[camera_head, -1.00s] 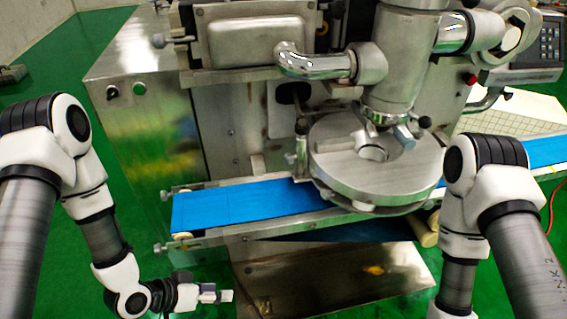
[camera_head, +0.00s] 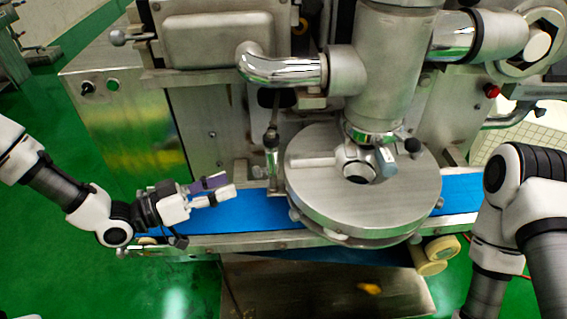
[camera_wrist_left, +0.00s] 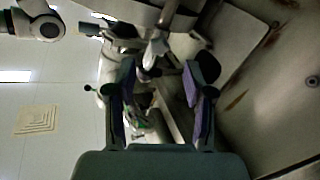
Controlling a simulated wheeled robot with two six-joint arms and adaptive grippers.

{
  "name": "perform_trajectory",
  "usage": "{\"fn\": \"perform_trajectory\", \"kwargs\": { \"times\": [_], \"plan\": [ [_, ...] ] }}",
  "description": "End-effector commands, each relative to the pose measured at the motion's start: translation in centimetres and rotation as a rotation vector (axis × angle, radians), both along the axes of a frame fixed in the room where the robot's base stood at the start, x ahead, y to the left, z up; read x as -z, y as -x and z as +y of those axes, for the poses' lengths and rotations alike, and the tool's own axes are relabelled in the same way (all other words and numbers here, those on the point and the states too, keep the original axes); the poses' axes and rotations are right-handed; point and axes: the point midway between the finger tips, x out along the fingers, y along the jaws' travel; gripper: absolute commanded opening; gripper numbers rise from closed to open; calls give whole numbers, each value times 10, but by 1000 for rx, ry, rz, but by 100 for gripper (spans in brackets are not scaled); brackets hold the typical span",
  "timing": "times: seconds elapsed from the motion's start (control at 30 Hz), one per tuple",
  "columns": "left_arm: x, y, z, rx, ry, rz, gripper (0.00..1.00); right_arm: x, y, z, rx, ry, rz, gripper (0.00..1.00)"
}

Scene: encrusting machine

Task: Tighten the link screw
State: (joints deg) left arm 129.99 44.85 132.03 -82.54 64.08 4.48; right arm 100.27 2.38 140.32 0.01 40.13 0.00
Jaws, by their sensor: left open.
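My left gripper (camera_head: 226,187) is open and empty. It is above the left part of the blue belt, left of the round metal disc housing (camera_head: 365,207), with its fingers toward it. In the left wrist view its purple-padded fingers (camera_wrist_left: 160,85) stand apart, with dark machine parts beyond. An upright metal post (camera_head: 271,158) stands at the disc's left edge, just beyond the fingertips. A dark knob (camera_head: 412,146) and a grey-blue fitting (camera_head: 385,160) sit on the disc's top. I cannot tell which piece is the link screw. My right gripper is out of view.
The blue conveyor belt (camera_head: 235,212) runs under the disc. A chrome pipe elbow (camera_head: 275,66) and a thick metal column (camera_head: 385,70) stand above the disc. The steel cabinet (camera_head: 120,120) is behind my left arm. Green floor is open at the left.

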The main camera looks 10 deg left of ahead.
Motion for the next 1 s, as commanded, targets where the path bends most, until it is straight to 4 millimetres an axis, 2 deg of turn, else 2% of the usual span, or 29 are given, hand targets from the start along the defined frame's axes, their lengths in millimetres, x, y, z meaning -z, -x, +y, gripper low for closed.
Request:
{"fn": "perform_trajectory", "kwargs": {
  "times": [0.17, 0.6, 0.93, 1.0],
  "plan": [
    [1, -6, -8, 3, -3, 3, 53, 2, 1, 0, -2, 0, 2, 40],
    [2, -45, -57, 2, -3, 3, 53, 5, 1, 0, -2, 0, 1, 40],
    [1, -49, -61, -1, 0, 2, 53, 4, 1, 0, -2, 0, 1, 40],
    [1, -49, -61, -1, 0, 2, 28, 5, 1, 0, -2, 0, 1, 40]
  ]
}}
